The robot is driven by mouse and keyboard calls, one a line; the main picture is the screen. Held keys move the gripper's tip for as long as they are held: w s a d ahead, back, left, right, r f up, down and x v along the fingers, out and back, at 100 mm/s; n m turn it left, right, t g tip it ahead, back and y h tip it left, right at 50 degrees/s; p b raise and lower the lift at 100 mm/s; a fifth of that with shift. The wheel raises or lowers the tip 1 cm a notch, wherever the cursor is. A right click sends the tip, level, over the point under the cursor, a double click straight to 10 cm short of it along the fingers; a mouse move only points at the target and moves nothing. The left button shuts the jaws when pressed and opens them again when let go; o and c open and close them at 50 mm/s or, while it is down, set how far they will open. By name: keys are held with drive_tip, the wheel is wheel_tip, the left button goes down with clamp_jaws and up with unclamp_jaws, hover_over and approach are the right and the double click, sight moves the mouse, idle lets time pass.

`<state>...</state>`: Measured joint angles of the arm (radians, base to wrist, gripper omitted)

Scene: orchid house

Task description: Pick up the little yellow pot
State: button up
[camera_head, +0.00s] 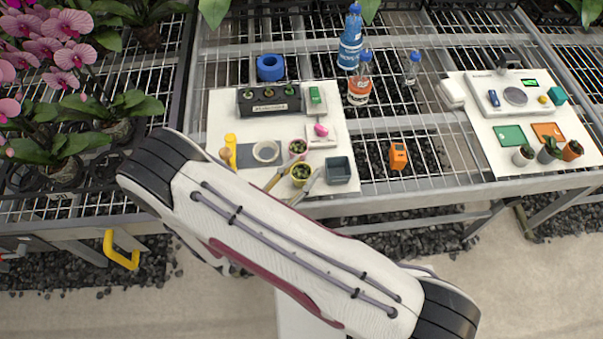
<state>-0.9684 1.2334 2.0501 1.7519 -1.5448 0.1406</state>
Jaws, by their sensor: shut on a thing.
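The little yellow pot (300,174), with a small green plant in it, is near the front edge of the white mat (351,139) on the bench. Two slim fingers of my gripper (297,180) reach out from under my white arm, one on each side of the pot. The gripper is shut on the pot. My arm covers the rest of the gripper. I cannot tell from this view whether the pot's base touches the mat.
A dark square tray (339,170) is close on the right, and a roll of tape (266,151) is to the left. A dark plant rack (269,101) and bottles (350,42) stand further back. An orange device (398,156) sits on the open mesh.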

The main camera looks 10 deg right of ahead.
sight(301, 173)
drive_tip(key=shift+r, duration=4.2)
